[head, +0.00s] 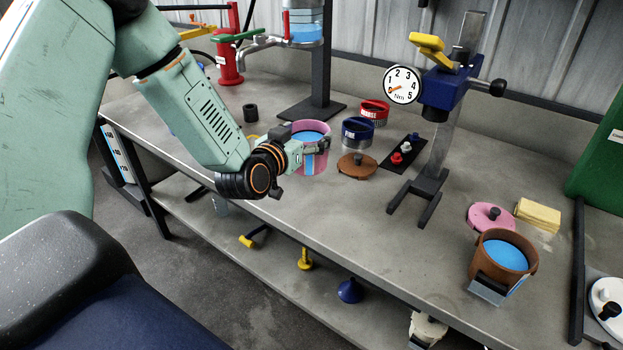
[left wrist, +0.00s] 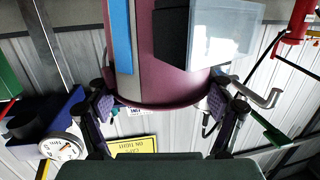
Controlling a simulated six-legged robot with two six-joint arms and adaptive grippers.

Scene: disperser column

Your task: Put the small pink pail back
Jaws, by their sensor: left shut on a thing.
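The small pink pail (head: 313,160) has blue contents inside and is upright over the left part of the bench. My left gripper (head: 310,148) is shut on it, with its fingers around the pail's sides. I cannot tell whether the pail's base touches the bench. In the left wrist view the pail (left wrist: 185,86) fills the top middle, upside down in the picture, between the two fingers of the left gripper (left wrist: 163,105). A blue stripe, a grey stripe and a clear box-like part show on its wall. My right gripper is not in view.
A brown pail (head: 484,258) stands at the bench's front right, near a pink lid (head: 480,219) and yellow cloth (head: 538,214). A brown lid (head: 357,171), blue tin (head: 357,137) and red ring (head: 374,119) lie right of my gripper. The gauge stand (head: 430,178) rises beyond.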

